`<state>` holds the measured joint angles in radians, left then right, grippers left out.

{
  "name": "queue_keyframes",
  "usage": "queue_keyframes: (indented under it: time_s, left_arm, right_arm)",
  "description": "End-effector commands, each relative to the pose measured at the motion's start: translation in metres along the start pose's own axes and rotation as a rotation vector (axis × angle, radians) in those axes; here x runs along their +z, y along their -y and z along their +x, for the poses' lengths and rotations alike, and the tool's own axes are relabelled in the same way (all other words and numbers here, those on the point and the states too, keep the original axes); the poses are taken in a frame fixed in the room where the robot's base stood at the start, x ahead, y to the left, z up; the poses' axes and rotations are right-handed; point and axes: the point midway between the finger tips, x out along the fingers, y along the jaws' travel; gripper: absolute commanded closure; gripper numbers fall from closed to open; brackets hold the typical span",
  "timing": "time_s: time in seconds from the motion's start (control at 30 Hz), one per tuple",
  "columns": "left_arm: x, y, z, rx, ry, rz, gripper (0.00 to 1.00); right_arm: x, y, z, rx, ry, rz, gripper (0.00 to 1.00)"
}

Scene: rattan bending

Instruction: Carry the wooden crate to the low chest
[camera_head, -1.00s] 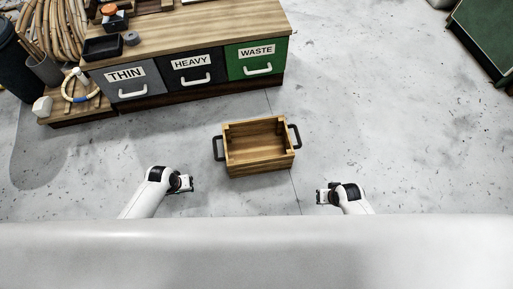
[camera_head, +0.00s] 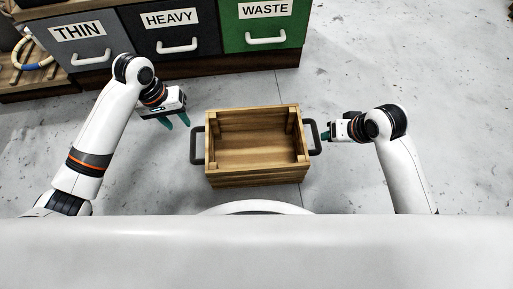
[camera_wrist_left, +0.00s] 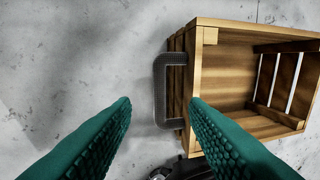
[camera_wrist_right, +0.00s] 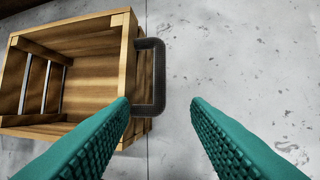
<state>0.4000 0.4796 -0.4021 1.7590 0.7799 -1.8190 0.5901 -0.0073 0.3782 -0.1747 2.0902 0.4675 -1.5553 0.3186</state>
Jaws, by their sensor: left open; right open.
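The wooden crate (camera_head: 256,178) stands upright and empty on the floor in front of me, with a dark handle on each side. My left gripper (camera_head: 178,122) is open, up and to the left of the crate's left handle (camera_head: 197,146). In the left wrist view that handle (camera_wrist_left: 161,95) shows between and beyond the green fingers. My right gripper (camera_head: 328,135) is open close beside the right handle (camera_head: 315,138). In the right wrist view this handle (camera_wrist_right: 159,75) shows beyond the fingers, nearer the left one. I cannot tell whether either gripper touches a handle.
The low chest with drawers labelled THIN (camera_head: 78,43), HEAVY (camera_head: 172,32) and WASTE (camera_head: 265,22) stands beyond the crate. The floor at right is clear.

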Motion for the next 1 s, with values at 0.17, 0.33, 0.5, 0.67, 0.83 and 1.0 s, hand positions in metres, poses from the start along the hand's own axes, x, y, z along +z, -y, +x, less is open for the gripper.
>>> queue_keyframes:
  time_s: [0.17, 0.33, 0.5, 0.67, 0.83, 1.0]
  left_arm:
    - [-0.001, 0.0, -0.002, 0.002, -0.002, 0.002, 0.59]
    - [-0.001, 0.0, -0.001, 0.002, -0.002, 0.001, 0.59]
    - [-0.001, 0.0, 0.011, 0.001, -0.004, 0.0, 0.59]
    - [-0.001, 0.001, 0.039, 0.0, -0.006, 0.0, 0.59]
    - [-0.001, 0.0, 0.072, 0.001, -0.005, 0.0, 0.59]
    - [-0.001, 0.0, 0.099, 0.002, -0.004, 0.0, 0.59]
  right_arm:
    - [0.0, -0.001, -0.002, 0.001, 0.001, -0.002, 0.57]
    - [0.0, -0.001, -0.001, 0.001, 0.001, -0.002, 0.57]
    - [0.0, -0.001, 0.011, 0.003, -0.002, -0.001, 0.57]
    - [0.0, -0.001, 0.038, 0.002, -0.003, 0.001, 0.57]
    - [-0.001, -0.001, 0.072, 0.002, -0.003, 0.001, 0.57]
    - [0.0, -0.001, 0.099, 0.001, -0.001, -0.001, 0.57]
